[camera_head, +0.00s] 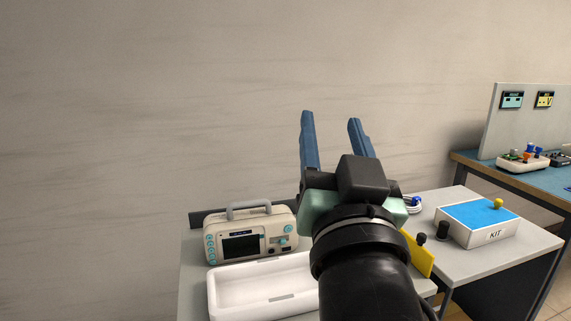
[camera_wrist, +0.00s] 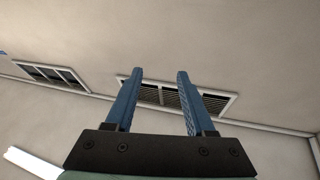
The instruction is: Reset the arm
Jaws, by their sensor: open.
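My gripper (camera_head: 333,128) is raised above the table in the head view, its two blue fingers pointing up and spread apart. Nothing is between them. In the wrist view the fingers (camera_wrist: 157,78) also stand apart and empty, with the ceiling and a vent behind them. My dark arm rises from the bottom of the head view and hides part of the table.
A beige monitor (camera_head: 240,245) with a grey handle stands behind a white tray (camera_head: 262,298). Right of my arm are a yellow piece (camera_head: 418,255) and a blue-topped KIT box (camera_head: 480,222). A second bench (camera_head: 515,185) with devices stands far right. The wall above is bare.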

